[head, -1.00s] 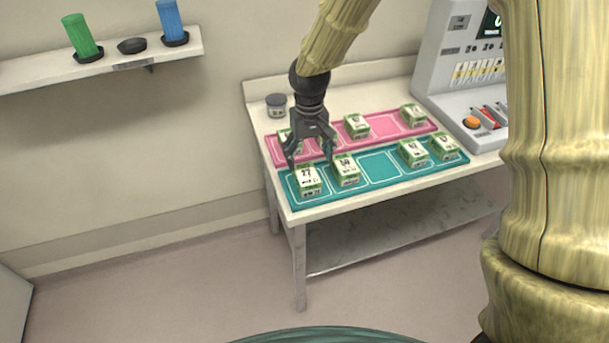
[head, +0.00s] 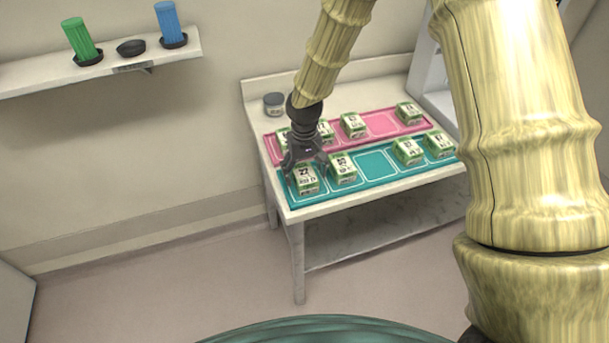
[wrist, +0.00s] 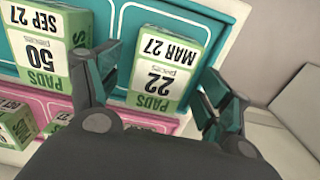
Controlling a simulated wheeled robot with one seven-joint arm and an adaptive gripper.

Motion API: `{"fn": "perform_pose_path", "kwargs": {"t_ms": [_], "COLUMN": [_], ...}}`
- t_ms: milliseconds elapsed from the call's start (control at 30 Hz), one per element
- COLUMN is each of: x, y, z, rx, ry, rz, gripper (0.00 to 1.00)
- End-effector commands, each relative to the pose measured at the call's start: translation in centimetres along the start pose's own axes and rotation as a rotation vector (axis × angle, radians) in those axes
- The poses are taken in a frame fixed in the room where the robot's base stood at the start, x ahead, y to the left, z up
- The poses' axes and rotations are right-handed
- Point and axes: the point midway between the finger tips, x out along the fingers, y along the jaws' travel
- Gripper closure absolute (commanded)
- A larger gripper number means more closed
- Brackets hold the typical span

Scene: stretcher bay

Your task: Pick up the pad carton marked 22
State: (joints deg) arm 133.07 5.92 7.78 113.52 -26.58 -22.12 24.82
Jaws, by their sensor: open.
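The pad carton marked 22 (wrist: 162,72) is white and green, with PADS and MAR 27 on its top. In the head view the carton (head: 306,180) sits in the front left compartment of the teal tray (head: 375,165). My gripper (head: 305,169) is open, low over this carton. In the wrist view the carton lies between the two spread fingers of my gripper (wrist: 160,82), one on each side, with gaps visible. Whether the fingertips are below the carton's top is unclear.
A carton marked 50 (wrist: 42,50) sits close beside it in the teal tray. More pad cartons stand on the teal tray and the pink tray (head: 379,123) behind. A grey jar (head: 274,104) stands at the table's back left corner. One teal compartment is empty.

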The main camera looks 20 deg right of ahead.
Motion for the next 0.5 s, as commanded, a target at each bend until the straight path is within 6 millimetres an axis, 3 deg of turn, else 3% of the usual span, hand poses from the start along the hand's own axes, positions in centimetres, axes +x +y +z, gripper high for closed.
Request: {"fn": "perform_pose_path", "kwargs": {"t_ms": [200, 500], "x": [1.5, 1.8], "y": [0.0, 0.0], "z": [0.1, 0.1], "rx": [0.000, 0.000], "ry": [-0.002, -0.001], "rz": [0.000, 0.000], "gripper": [0.21, 0.21]}}
